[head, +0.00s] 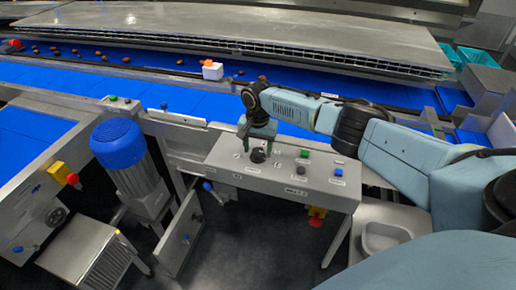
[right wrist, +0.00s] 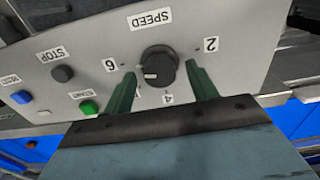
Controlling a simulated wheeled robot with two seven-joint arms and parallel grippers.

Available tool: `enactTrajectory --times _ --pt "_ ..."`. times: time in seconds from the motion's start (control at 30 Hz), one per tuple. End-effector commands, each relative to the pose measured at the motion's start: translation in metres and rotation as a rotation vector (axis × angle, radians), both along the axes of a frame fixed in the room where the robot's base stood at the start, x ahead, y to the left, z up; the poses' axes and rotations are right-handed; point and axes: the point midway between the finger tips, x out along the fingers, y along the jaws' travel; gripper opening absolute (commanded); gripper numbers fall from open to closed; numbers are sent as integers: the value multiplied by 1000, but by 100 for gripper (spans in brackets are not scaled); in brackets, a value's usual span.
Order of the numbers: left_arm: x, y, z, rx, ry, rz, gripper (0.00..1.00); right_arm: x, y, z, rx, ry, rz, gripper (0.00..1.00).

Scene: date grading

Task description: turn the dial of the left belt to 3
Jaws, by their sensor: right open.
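A black round dial (right wrist: 158,67) sits on a grey panel under a SPEED label, with the figures 6, 2 and 4 readable around it. Another mark is partly hidden by a finger. A pale mark on the dial shows at its left side in this picture. My right gripper (right wrist: 158,90) is open, its green fingers on either side of the dial; I cannot tell if they touch it. In the head view, my right gripper (head: 258,138) points down over the dial (head: 258,156) on the control panel (head: 270,178). My left gripper is not in view.
On the panel are a STOP button (right wrist: 62,73), a green button (right wrist: 88,107) and a blue button (right wrist: 21,97). Blue belts with brown dates run behind. A blue-capped motor (head: 117,145) and a red emergency button (head: 72,178) stand at left.

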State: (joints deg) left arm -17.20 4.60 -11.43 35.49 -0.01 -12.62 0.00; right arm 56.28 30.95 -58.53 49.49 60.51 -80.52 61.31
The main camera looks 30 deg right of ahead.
Motion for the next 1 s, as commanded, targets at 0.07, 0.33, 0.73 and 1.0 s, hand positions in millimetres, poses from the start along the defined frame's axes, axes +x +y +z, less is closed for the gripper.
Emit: enactTrajectory --times 0.07,0.33,0.73,1.0 --pt "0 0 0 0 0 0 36 0 0 -3 -1 1 0 57" --pt "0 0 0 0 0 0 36 0 0 -3 -1 1 1 55" --pt "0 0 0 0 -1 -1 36 0 0 -3 0 0 1 13" --pt "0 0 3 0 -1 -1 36 0 0 -3 1 1 54 13"
